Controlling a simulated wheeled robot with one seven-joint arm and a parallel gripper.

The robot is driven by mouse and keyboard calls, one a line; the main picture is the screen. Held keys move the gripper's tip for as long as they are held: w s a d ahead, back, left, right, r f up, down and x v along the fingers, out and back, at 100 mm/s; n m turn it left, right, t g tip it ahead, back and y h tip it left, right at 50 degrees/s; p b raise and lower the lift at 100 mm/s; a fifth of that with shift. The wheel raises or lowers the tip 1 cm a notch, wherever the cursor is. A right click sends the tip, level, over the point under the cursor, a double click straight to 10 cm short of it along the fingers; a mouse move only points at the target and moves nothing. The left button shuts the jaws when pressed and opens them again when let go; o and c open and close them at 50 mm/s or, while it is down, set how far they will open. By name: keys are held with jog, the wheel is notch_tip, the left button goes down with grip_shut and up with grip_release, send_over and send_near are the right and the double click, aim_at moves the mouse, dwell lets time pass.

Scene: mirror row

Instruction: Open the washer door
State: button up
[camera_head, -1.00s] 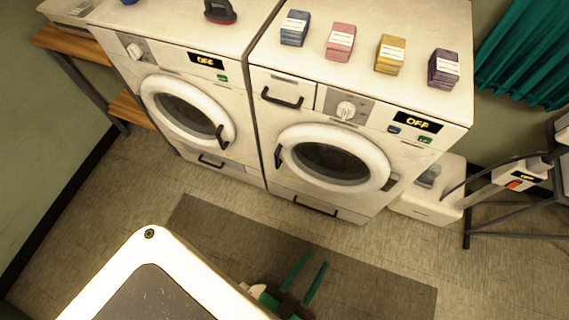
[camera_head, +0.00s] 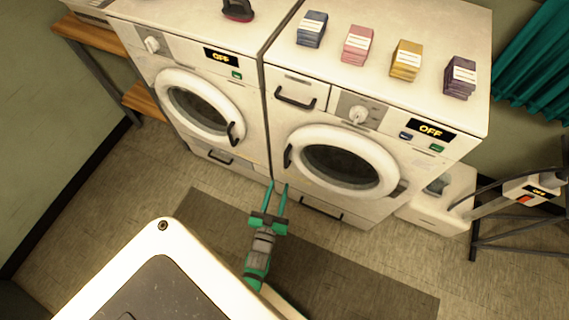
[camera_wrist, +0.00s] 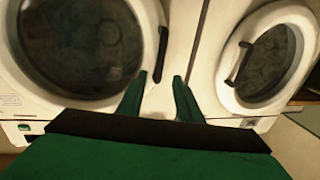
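The washer (camera_head: 392,152) is the right-hand white machine in the head view, with a drawer at its upper left. Its round door (camera_head: 345,161) looks shut, and the dark handle (camera_head: 288,156) is at the door's left edge. My gripper (camera_head: 277,185) has green fingers, open and empty, pointing at the machines just below and left of that handle. In the wrist view, which looks upside down, the washer door (camera_wrist: 80,45) is at left and its handle (camera_wrist: 162,53) lies just beyond the open fingertips (camera_wrist: 160,78), apparently not touching.
A similar machine (camera_head: 190,70) with a shut door stands close on the left. Several coloured stacks (camera_head: 407,60) sit on the washer top. A white bin (camera_head: 443,205) and dark metal frame (camera_head: 472,230) stand at right.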

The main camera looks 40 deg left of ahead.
aim_at(286, 162)
jog(key=x, duration=1)
jog(key=shift+w+a, duration=0.2)
jog(key=shift+w, duration=0.1)
jog(key=shift+c, duration=0.6)
grip_shut()
